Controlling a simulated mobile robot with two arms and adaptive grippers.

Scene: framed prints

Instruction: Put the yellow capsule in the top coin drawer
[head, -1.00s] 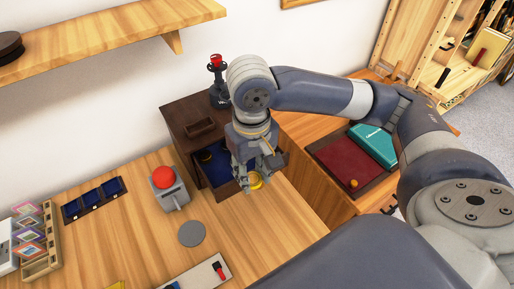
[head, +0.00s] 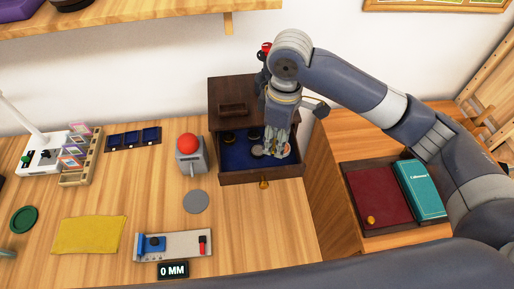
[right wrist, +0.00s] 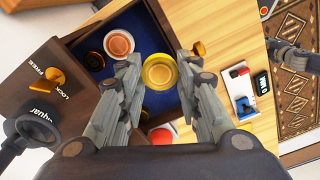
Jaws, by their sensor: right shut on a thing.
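The yellow capsule (right wrist: 160,72) is between the fingers of my right gripper in the right wrist view, shut on it. My right gripper (head: 277,152) is over the open, blue-lined coin drawer (head: 282,174) of the dark brown cabinet (head: 220,92); it also shows in the right wrist view (right wrist: 160,78). In the head view the capsule cannot be made out clearly among the fingers. The drawer holds a copper-coloured round capsule (right wrist: 118,43) and dark ones (head: 228,137). My left gripper (right wrist: 286,55) seems to show at the right edge of the right wrist view; its jaws are unclear.
A red button on a grey stand (head: 190,150) is left of the cabinet. The drawer's brass knob (head: 263,184) sticks out in front. A grey disc (head: 196,201), a measuring board (head: 172,245) and a yellow cloth (head: 90,235) lie on the table. A book tray (head: 375,224) is at right.

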